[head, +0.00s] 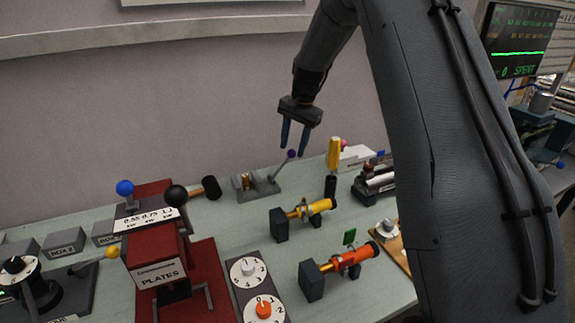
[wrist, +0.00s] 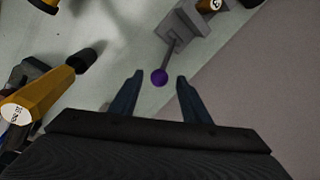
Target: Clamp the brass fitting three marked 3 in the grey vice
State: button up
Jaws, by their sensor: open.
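The grey vice (head: 262,186) stands at the back of the bench and also shows at the top of the wrist view (wrist: 185,22). A small brass fitting (head: 242,181) sits at its left end, between grey blocks; how tightly it is held I cannot tell. In the wrist view the fitting (wrist: 216,5) has a pale round label, too small to read surely, and is cut by the frame edge. The vice's lever (head: 281,168) slants up to a purple knob (head: 292,154). My gripper (head: 293,151) is open and empty, pointing down, its fingertips around or just above the knob.
A yellow-handled tool (head: 334,153) stands upright to the right. Yellow (head: 312,209) and orange (head: 345,262) tube assemblies lie in front. The wall is close behind.

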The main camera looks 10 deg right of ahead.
aim_at(282, 166)
jog(key=shift+w+d+f, duration=0.15)
jog(key=shift+w+f, duration=0.05)
jog(key=shift+f, duration=0.1)
jog(key=shift+w+a+f+p, duration=0.2)
jog(key=shift+f+p, duration=0.2)
jog(key=shift+f, duration=0.85)
jog(key=shift+w+a+f+p, duration=0.15)
jog(key=shift+f+p, duration=0.3)
jog(key=shift+f, duration=0.75)
jog(key=shift+w+a+f+p, duration=0.2)
jog(key=shift+f+p, duration=0.2)
jog(key=shift+f, duration=0.85)
grip_shut()
